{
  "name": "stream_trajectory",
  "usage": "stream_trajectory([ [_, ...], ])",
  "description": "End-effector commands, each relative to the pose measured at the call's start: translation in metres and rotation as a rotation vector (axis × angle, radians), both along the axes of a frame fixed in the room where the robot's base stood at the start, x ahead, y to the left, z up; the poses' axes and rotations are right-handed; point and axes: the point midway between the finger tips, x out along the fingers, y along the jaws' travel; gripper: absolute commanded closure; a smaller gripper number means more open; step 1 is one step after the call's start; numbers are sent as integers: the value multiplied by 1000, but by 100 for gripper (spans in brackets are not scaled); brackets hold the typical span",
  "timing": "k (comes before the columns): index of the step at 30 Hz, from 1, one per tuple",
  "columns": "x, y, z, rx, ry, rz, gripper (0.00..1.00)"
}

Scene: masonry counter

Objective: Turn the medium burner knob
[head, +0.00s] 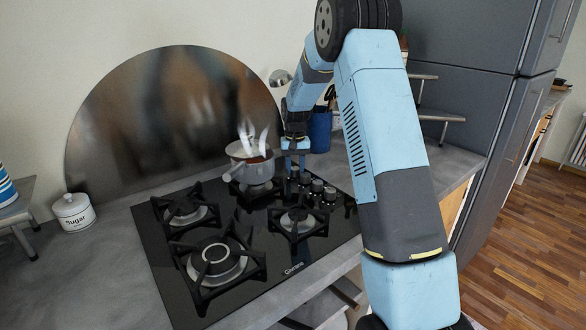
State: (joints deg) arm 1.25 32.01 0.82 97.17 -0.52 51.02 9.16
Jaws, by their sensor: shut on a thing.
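The black glass cooktop (259,264) lies on the grey counter and has several burners. A group of dark knobs (317,191) stands at its right side. My gripper (293,171) points down at the far end of this knob group, just right of the pot. It is shut on a knob there, but the fingers and my arm hide most of that knob. The picture does not show clearly which burner the held knob belongs to.
A steaming pot (250,170) sits on the back right burner, close to my gripper. A blue utensil holder (320,130) stands behind my gripper. A round metal splashback (165,120) leans on the wall. A sugar jar (74,212) stands at left.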

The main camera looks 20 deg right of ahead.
Motion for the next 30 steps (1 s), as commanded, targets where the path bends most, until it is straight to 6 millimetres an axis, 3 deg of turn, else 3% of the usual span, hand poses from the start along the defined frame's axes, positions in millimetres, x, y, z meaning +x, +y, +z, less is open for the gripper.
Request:
stream_trajectory([
  [12, 1, 0, 0, -1, -2, -208, 93],
  [30, 1, -3, 0, -2, -3, -247, 93],
])
